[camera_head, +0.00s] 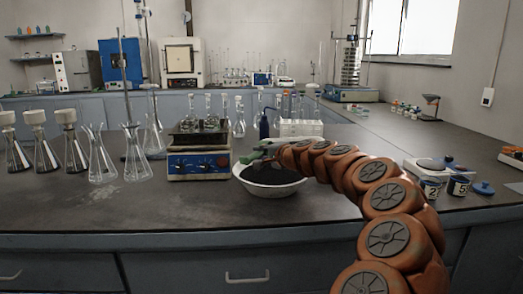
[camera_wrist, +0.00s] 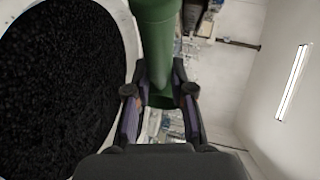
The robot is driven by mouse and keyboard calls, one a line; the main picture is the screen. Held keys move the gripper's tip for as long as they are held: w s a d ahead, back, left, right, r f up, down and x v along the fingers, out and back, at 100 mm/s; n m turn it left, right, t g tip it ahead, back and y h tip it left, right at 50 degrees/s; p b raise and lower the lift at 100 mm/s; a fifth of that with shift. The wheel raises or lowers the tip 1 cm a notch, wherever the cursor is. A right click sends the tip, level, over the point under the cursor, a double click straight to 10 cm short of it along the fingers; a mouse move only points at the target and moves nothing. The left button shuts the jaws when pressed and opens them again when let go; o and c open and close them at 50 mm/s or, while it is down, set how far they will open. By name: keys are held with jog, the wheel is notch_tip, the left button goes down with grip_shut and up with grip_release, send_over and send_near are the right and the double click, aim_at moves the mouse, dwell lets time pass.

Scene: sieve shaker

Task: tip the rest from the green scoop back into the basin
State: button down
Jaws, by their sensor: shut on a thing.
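The white basin (camera_head: 270,190) stands on the bench in front of my arm, with dark granules inside. In the wrist view the basin (camera_wrist: 126,22) fills the left side and is full of black granules (camera_wrist: 55,80). My gripper (camera_wrist: 161,88) is shut on the green scoop (camera_wrist: 157,35), whose green shaft runs up between the fingers. In the head view the scoop (camera_head: 252,157) shows at the basin's far edge, just above the rim. The wrist picture is turned sideways, so my gripper is rolled over. The scoop's bowl and its contents cannot be made out.
A hotplate (camera_head: 198,165) with flasks stands left of the basin. Several conical flasks (camera_head: 102,160) stand further left. Numbered cups (camera_head: 430,188) and a balance (camera_head: 440,166) are at the right. The bench front is clear.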

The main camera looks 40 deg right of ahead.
jog(key=shift+r+g+p, duration=0.3)
jog(key=shift+g+p, duration=0.1)
jog(key=shift+p, duration=0.35)
jog(key=shift+w+g+p, duration=0.15)
jog(key=shift+g+p, duration=0.15)
jog(key=shift+p, duration=0.9)
jog(key=g+p, duration=0.1)
jog(key=p, duration=0.1)
jog(key=n+p, duration=0.1)
jog(key=p, duration=0.2)
jog(key=shift+w+a+r+g+p, duration=0.15)
jog(key=shift+w+r+g+p, duration=0.15)
jog(key=shift+g+p, duration=0.1)
jog(key=shift+f+p, duration=0.2)
jog(key=shift+p, duration=0.25)
jog(key=shift+r+g+p, duration=0.2)
jog(key=shift+g+p, duration=0.1)
jog(key=shift+p, duration=0.25)
jog(key=p, duration=0.2)
jog(key=shift+r+g+p, duration=0.2)
jog(key=shift+g+p, duration=0.1)
jog(key=shift+g, duration=0.1)
jog(key=g+p, duration=0.1)
jog(key=p, duration=0.3)
jog(key=n+g+h+p, duration=0.1)
jog(key=p, duration=0.4)
jog(key=shift+w+a+r+g+p, duration=0.1)
jog(key=shift+w+r+g+p, duration=0.05)
jog(key=shift+w+g+p, duration=0.2)
jog(key=shift+p, duration=0.55)
